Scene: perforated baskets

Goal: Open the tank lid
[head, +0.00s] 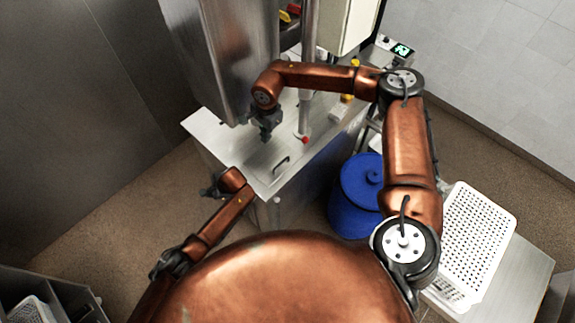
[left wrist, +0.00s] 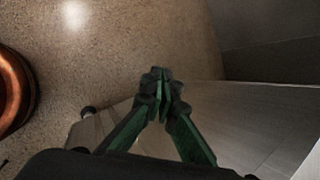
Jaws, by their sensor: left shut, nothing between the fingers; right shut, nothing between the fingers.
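The tank's steel top (head: 215,133) has a flat lid (head: 257,160) lying level in it, with a small dark handle (head: 281,163) near the front edge. My right gripper (head: 265,137) is shut and empty above the lid, behind the handle and slightly left of it. My left gripper (head: 208,191) is shut and empty beside the tank's left front side, apart from the handle. Its closed green fingers also show in the left wrist view (left wrist: 161,82), over the floor and the tank's metal side.
A tall steel housing (head: 240,50) and a vertical pole (head: 308,70) rise behind the lid. A blue lidded bin (head: 355,205) stands right of the tank. A white perforated basket (head: 468,235) is on a steel table at right. Floor at left is clear.

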